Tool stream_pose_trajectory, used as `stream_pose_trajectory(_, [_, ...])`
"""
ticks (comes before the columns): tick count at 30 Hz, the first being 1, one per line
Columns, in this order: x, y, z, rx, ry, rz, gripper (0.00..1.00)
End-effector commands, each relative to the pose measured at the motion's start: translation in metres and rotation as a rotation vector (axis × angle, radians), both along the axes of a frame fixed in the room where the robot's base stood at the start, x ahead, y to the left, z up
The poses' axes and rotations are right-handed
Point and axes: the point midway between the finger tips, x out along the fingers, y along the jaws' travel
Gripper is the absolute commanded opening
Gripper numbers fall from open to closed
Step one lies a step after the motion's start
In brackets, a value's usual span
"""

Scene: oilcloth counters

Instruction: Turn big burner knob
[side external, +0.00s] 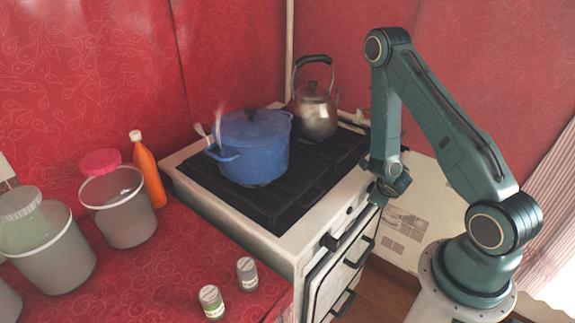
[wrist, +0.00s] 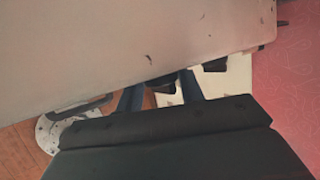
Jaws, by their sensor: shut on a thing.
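The white stove (side external: 316,222) has a black cooktop (side external: 290,203). My gripper (side external: 378,197) is at the right end of the stove's front panel, just below the cooktop edge. It is shut on a burner knob, which it almost wholly hides in the side view. In the wrist view, parts of my gripper's fingers (wrist: 160,93) show below the pale stove edge, with a dark piece between them too blurred to make out. I cannot tell how far the knob is turned. A blue pot (side external: 255,150) stands on the cooktop with steam by its left side.
A metal kettle (side external: 314,115) stands at the back right of the cooktop. Dark handles (side external: 358,252) stick out from the stove front below my gripper. An orange bottle (side external: 147,172), tubs (side external: 120,210) and two small jars (side external: 247,274) stand on the red counter at left.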

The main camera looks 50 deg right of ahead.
Motion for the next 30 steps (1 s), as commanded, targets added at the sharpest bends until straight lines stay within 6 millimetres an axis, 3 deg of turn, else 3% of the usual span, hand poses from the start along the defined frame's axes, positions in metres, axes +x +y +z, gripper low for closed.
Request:
stream_pose_trajectory(12, [-0.0001,-0.0006,0.0001,-0.005,0.001,-0.001,0.15])
stream_pose_trajectory(13, [-0.0001,-0.0006,0.0001,-0.005,0.001,-0.001,0.39])
stream_pose_trajectory(16, [-0.0002,-0.0005,0.0,-0.004,0.0,-0.001,0.59])
stream_pose_trajectory(30, [-0.0002,-0.0005,0.0,0.002,-0.001,-0.002,0.59])
